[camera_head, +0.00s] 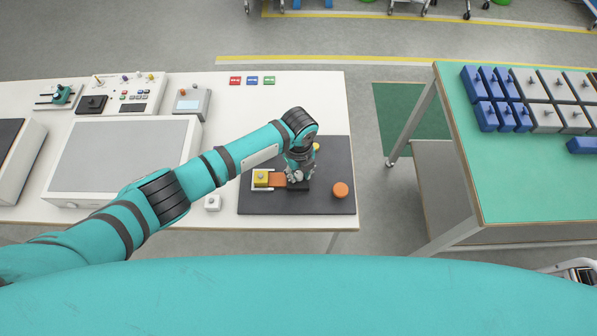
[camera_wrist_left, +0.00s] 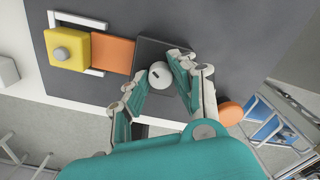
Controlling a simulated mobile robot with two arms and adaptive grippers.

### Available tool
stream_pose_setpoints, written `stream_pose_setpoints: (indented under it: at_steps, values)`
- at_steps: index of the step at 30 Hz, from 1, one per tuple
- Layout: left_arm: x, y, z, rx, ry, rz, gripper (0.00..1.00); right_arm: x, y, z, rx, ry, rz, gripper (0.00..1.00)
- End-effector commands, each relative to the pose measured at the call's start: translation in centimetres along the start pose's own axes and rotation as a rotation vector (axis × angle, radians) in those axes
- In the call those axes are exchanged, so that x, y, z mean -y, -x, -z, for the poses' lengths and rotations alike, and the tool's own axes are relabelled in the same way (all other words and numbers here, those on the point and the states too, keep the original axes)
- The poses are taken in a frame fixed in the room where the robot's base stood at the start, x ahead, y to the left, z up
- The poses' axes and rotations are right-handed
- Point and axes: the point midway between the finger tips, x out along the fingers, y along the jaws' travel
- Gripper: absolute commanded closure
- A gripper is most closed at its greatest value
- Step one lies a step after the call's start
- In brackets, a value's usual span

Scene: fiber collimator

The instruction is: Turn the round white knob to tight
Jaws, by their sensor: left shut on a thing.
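The round white knob (camera_wrist_left: 160,74) sits on a black block (camera_wrist_left: 150,50) in the left wrist view. It has a small dark mark on its face. My left gripper (camera_wrist_left: 156,77) has its fingertips on either side of the knob and is shut on it. In the head view my left gripper (camera_head: 297,179) is over the black block (camera_head: 297,187) on the dark mat, and it hides the knob. My right gripper is not in view.
An orange block (camera_wrist_left: 112,55) joins the black block to a yellow block (camera_wrist_left: 68,49) with a grey cap. A round orange piece (camera_head: 340,190) stands to the right on the dark mat (camera_head: 262,207). A small white box (camera_head: 212,202) lies left of the mat.

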Motion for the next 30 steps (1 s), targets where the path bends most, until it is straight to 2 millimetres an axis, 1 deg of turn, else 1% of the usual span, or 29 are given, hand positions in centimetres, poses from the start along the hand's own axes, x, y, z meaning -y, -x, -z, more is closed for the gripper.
stream_pose_setpoints:
  at_steps: [18,24,30]
  values:
    - [0.2,0.0,-0.1,0.004,-0.581,0.005,1.0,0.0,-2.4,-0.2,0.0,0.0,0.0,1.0]
    - [0.2,0.0,-0.1,0.004,-0.743,0.005,1.0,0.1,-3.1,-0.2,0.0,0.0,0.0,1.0]
    - [0.2,0.0,-0.1,0.004,-0.862,0.004,1.0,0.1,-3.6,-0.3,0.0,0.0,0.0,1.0]
